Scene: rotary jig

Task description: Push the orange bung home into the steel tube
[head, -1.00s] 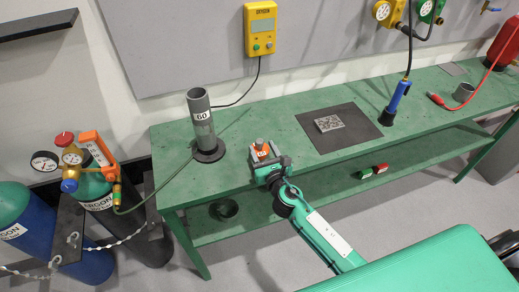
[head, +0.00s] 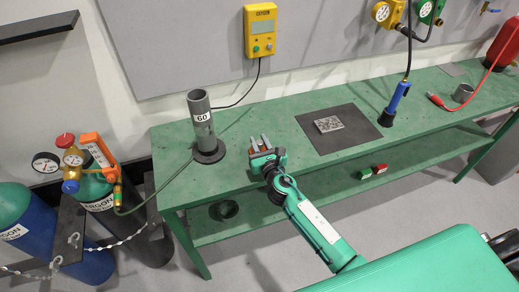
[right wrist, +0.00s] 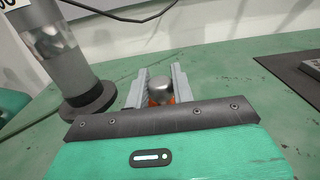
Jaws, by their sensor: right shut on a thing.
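The steel tube (head: 201,128) stands upright on a dark round foot at the left end of the bench. It carries a white label reading 60, and it also shows at the upper left of the right wrist view (right wrist: 58,50). My right gripper (head: 260,143) is to the right of the tube, apart from it, low over the bench. Its two grey fingers are shut on the orange bung (right wrist: 171,100). In the right wrist view a rounded grey metal knob (right wrist: 160,88) shows between the fingers, with orange beside and below it. My left gripper is not in view.
A dark mat (head: 340,128) with a speckled plate (head: 329,124) lies right of the gripper. A blue-handled tool (head: 396,103) stands beyond it. Gas cylinders (head: 95,200) stand left of the bench. The green bench top (head: 300,110) is clear behind the gripper.

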